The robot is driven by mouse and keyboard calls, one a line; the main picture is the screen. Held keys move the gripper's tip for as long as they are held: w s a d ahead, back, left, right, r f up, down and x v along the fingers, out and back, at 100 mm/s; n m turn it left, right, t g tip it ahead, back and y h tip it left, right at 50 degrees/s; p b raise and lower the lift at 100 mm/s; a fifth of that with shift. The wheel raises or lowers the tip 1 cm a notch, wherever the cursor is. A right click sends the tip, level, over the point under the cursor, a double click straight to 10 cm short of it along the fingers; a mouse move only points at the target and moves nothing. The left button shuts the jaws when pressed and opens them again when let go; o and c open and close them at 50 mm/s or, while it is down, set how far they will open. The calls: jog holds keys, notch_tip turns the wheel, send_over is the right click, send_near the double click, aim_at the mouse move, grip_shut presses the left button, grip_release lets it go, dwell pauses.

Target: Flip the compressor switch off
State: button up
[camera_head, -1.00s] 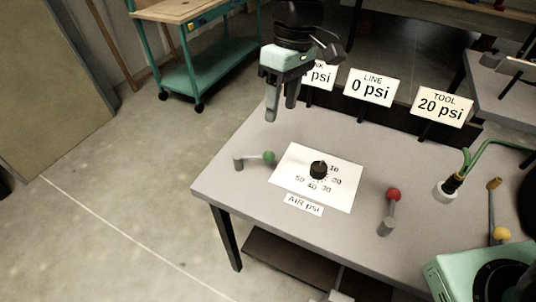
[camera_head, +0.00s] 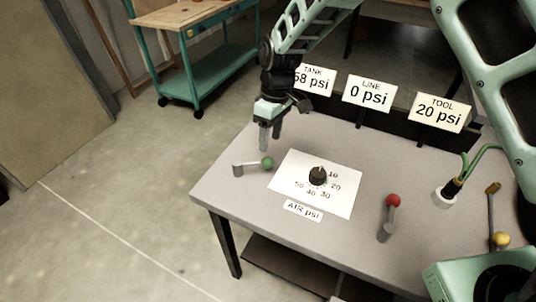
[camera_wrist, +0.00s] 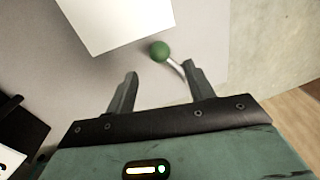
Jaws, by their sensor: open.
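None of the levers in view carries a readable compressor label, so I cannot tell which is the compressor switch. A lever with a green ball (camera_head: 267,163) stands at the table's left. A lever with a red ball (camera_head: 393,201) is right of the dial, and a lever with a yellow ball (camera_head: 501,239) is at the far right. My gripper (camera_head: 270,140) is open and empty, fingers down, above the table near the green ball. In the wrist view, the green ball (camera_wrist: 159,51) lies just beyond and between the fingertips (camera_wrist: 160,72), with no clear contact.
A black dial (camera_head: 318,174) sits on a white sheet marked "AIR psi". Signs behind read TANK 58 psi (camera_head: 313,78), LINE 0 psi (camera_head: 369,92) and TOOL 20 psi (camera_head: 441,112). A green hose fitting (camera_head: 450,190) and green machine (camera_head: 480,275) occupy the right.

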aim_at(268, 157)
jog(key=f, duration=0.4)
jog(key=s+f+p, duration=0.1)
jog(key=f, duration=0.2)
jog(key=shift+a, duration=0.35)
grip_shut()
